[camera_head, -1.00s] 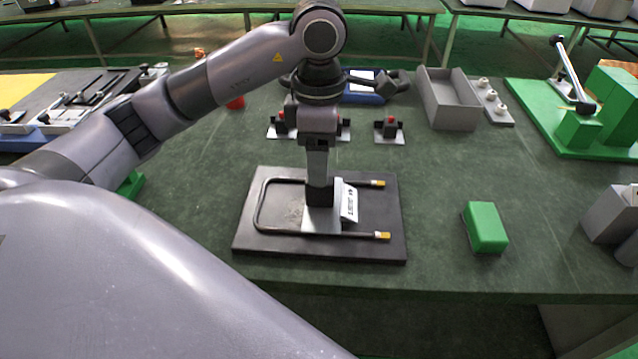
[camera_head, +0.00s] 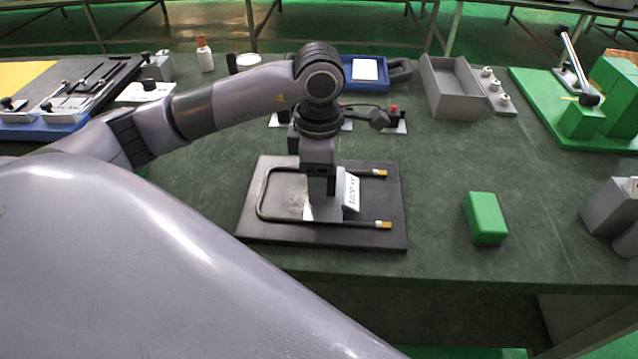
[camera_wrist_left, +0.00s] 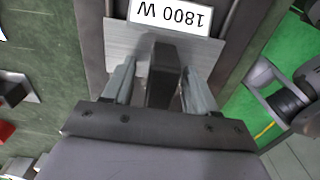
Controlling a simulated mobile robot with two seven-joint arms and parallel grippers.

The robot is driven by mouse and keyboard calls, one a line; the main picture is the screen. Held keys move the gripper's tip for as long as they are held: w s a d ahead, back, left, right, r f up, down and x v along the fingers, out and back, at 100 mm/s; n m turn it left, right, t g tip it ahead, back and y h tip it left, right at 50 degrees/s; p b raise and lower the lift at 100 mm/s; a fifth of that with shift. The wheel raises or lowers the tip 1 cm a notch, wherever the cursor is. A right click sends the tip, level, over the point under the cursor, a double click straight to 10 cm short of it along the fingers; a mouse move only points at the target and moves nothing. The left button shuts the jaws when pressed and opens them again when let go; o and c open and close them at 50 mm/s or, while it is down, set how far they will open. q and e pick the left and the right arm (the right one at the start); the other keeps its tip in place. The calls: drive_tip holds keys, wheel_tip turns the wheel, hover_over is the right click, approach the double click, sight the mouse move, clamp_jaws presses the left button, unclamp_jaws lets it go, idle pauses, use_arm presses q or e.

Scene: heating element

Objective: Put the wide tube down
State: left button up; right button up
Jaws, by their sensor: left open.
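The wide tube (camera_head: 262,198) is a dark U-shaped rod with brass-coloured ends. It lies on a black board (camera_head: 255,234), its bend to the left and both ends to the right. A metal plate with a white label and a dark upright block (camera_wrist_left: 163,75) stands between its legs; the label (camera_wrist_left: 168,13) reads 1800 W in the left wrist view. My left gripper (camera_head: 320,188) is low over this plate, and in the wrist view its fingers (camera_wrist_left: 160,90) are open on both sides of the dark block. Whether they touch it, I cannot tell. My right gripper is not in view.
A green block (camera_head: 486,218) lies right of the board. Small holders with red parts (camera_head: 393,118), a blue tray (camera_head: 362,84) and a grey bin (camera_head: 450,92) stand behind. A green fixture (camera_head: 590,110) is at the right. The table between is clear.

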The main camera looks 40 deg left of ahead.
use_arm(q)
clamp_jaws()
drive_tip(key=shift+r, duration=0.1)
drive_tip(key=shift+r, duration=0.55)
wheel_tip(320, 180, up, 19)
drive_tip(key=p, duration=0.3)
